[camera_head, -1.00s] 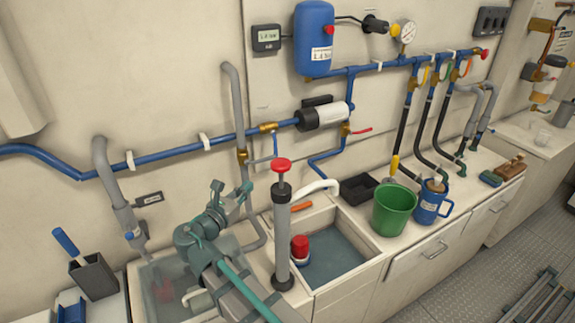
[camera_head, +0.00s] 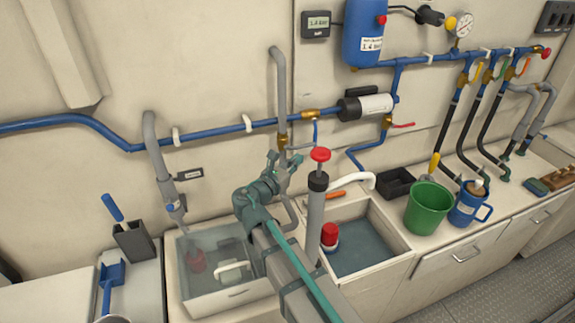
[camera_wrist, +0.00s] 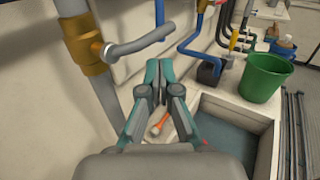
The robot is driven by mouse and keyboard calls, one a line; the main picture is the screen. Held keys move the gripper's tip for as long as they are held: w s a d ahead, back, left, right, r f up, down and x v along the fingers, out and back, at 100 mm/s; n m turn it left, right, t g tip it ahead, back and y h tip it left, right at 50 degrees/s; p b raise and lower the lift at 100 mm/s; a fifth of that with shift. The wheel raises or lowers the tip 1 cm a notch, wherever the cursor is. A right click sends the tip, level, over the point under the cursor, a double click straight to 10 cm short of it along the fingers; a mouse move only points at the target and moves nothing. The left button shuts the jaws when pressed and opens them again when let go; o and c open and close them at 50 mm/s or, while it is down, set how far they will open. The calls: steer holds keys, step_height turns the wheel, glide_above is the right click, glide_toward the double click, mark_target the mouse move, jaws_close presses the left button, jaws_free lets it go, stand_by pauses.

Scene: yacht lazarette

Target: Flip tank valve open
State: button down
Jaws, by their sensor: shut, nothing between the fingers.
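A brass valve (camera_head: 282,142) sits on the vertical grey pipe at the wall. A grey lever sticks out from it to the right, and in the wrist view the lever (camera_wrist: 143,41) is seen close up beside the brass body (camera_wrist: 84,50). My gripper (camera_head: 292,160) is just below and beside this valve. In the wrist view my gripper (camera_wrist: 158,80) is shut with nothing between its fingers, in front of and below the lever, apparently apart from it. A second brass valve (camera_head: 387,121) with a red handle is further right. Which one is the tank valve is not labelled.
A hand pump with a red knob (camera_head: 320,154) stands close right of my arm. Two water-filled basins are below, the left one (camera_head: 222,300) and the right one (camera_head: 385,262). An orange-handled tool (camera_wrist: 160,122) lies on the counter. A green bucket (camera_head: 428,207) stands to the right.

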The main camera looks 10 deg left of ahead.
mark_target(315, 133)
steer(key=p+x, duration=0.2)
steer(key=x, duration=0.5)
steer(key=shift+f, duration=0.15)
